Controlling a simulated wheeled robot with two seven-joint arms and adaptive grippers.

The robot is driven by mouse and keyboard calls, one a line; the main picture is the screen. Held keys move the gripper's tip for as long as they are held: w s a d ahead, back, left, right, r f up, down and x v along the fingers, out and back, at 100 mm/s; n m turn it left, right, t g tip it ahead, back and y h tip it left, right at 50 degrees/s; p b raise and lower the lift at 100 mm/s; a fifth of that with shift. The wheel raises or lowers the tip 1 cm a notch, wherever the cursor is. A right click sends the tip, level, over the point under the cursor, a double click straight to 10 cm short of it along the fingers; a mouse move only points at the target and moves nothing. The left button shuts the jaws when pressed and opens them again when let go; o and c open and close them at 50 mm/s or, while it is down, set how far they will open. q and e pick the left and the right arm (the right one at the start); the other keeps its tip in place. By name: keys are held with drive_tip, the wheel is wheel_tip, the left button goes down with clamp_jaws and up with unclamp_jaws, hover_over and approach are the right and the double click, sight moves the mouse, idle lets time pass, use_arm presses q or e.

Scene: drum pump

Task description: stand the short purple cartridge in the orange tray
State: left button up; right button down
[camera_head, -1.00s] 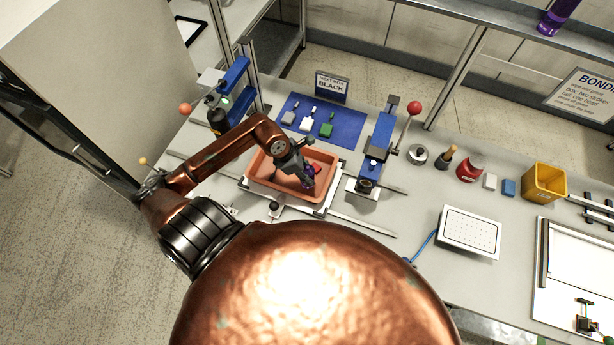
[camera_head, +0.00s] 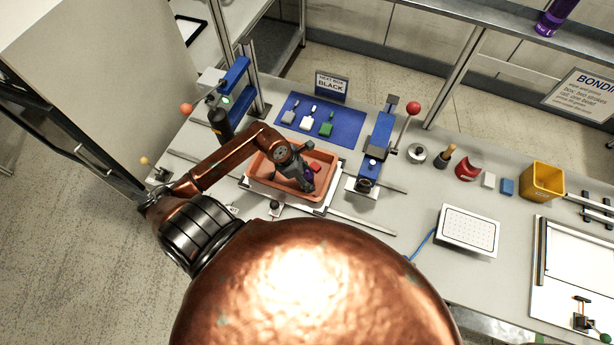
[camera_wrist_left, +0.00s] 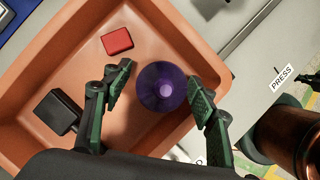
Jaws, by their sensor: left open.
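The orange tray (camera_head: 262,188) stands on the bench, and it fills much of the left wrist view (camera_wrist_left: 182,28). The short purple cartridge (camera_wrist_left: 162,87) shows in the left wrist view as a round purple top with a paler centre, seen end-on. It appears upright in the tray. My left gripper (camera_wrist_left: 160,95) is open, with one finger on each side of the cartridge and visible gaps. In the head view my left gripper (camera_head: 306,183) is low over the tray and hides most of the cartridge.
A red block (camera_wrist_left: 117,41) and a black block (camera_wrist_left: 62,111) lie in the tray. A blue press (camera_head: 376,150) stands right of the tray, another blue device (camera_head: 234,85) at its left. Behind is a blue mat (camera_head: 345,127) with small coloured items. A yellow bin (camera_head: 543,182) is farther right.

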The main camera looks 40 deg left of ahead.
use_arm(q)
drive_tip(key=shift+r, duration=0.1)
drive_tip(key=b+v, duration=0.2)
drive_tip(key=v, duration=1)
